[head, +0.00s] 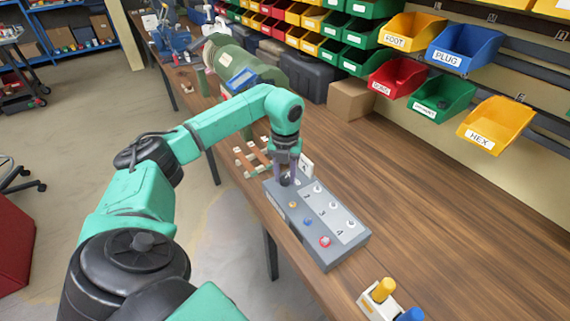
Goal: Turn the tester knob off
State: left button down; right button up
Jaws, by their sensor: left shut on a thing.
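A grey tester box (312,222) sits on the wooden bench near the middle of the head view. Its top carries small round white fittings beside printed numbers, plus orange, blue and red (325,242) round parts along the near-left side. My left gripper (287,179) points down at the far-left end of the box top. It is shut on a small part there, which looks like the tester knob; the fingers mostly hide it and its angle cannot be told. My right gripper is not in view.
A small white block with yellow (383,289) and blue (410,315) upright pieces stands at the near edge. Labelled bins (397,78) hang at the back right. The bench right of the box is clear.

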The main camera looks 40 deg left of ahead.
aim_at(285, 178)
pick_arm(q)
jog(key=shift+w+r, duration=0.1)
dwell(0.3)
jog(key=c, duration=0.5)
grip_release()
notch_tip(285, 178, up, 14)
jog(key=shift+r+p, duration=0.25)
jog(key=shift+p, duration=0.15)
jog(key=shift+f, duration=0.1)
